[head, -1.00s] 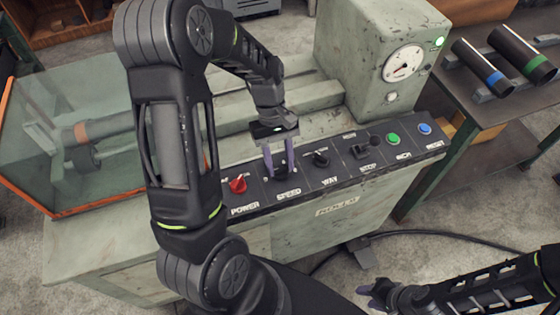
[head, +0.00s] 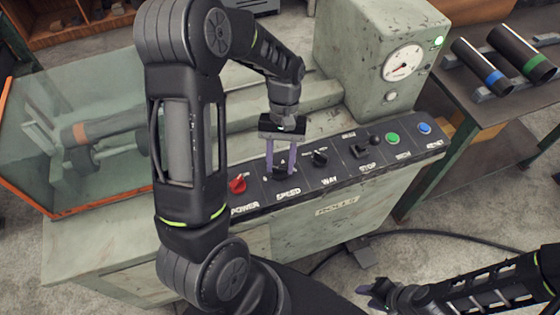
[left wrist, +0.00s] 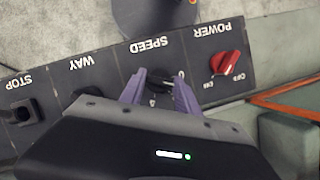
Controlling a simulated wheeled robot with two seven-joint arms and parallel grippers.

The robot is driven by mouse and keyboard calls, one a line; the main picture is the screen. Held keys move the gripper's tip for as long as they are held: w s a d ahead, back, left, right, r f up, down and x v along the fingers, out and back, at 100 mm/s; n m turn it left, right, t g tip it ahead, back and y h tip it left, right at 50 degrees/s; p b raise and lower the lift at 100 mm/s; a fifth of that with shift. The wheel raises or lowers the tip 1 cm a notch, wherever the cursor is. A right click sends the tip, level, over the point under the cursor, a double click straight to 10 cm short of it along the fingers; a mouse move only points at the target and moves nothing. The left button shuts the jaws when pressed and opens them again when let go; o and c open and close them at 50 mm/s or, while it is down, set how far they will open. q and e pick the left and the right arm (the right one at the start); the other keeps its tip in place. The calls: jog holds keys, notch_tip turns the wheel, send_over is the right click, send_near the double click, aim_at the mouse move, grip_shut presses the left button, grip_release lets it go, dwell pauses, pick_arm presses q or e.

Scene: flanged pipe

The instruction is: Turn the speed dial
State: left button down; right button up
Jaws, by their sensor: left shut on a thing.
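The black speed dial (head: 282,170) sits on the dark control panel above the SPEED label. My left gripper (head: 281,168) is over it, its two purple fingers on either side of the dial and shut on it. In the left wrist view the dial (left wrist: 160,82) shows between the fingertips (left wrist: 157,82), partly hidden by them. My right gripper (head: 376,292) is at the bottom right, away from the panel; its jaw opening is not clear.
On the panel, the red POWER knob (head: 237,185) is left of the dial, and the WAY knob (head: 320,158) and STOP lever (head: 374,141) are right. Green (head: 393,139) and blue (head: 424,128) buttons follow. A gauge (head: 403,62) and glass guard (head: 80,140) flank the panel.

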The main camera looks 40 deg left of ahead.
pick_arm(q)
jog(key=m+y, duration=0.1)
jog(key=m, duration=0.2)
jog(key=m+y, duration=0.1)
jog(key=m, duration=0.2)
jog(key=shift+w+d+y, duration=0.1)
jog(key=shift+d+y, duration=0.05)
jog(key=shift+y, duration=0.15)
jog(key=shift+m, duration=0.3)
jog(key=c, duration=0.9)
grip_release()
jog(key=shift+g, duration=0.3)
jog(key=shift+b, duration=0.3)
jog(key=b+v, duration=0.1)
jog(key=v, duration=0.7)
jog(key=shift+f, duration=0.1)
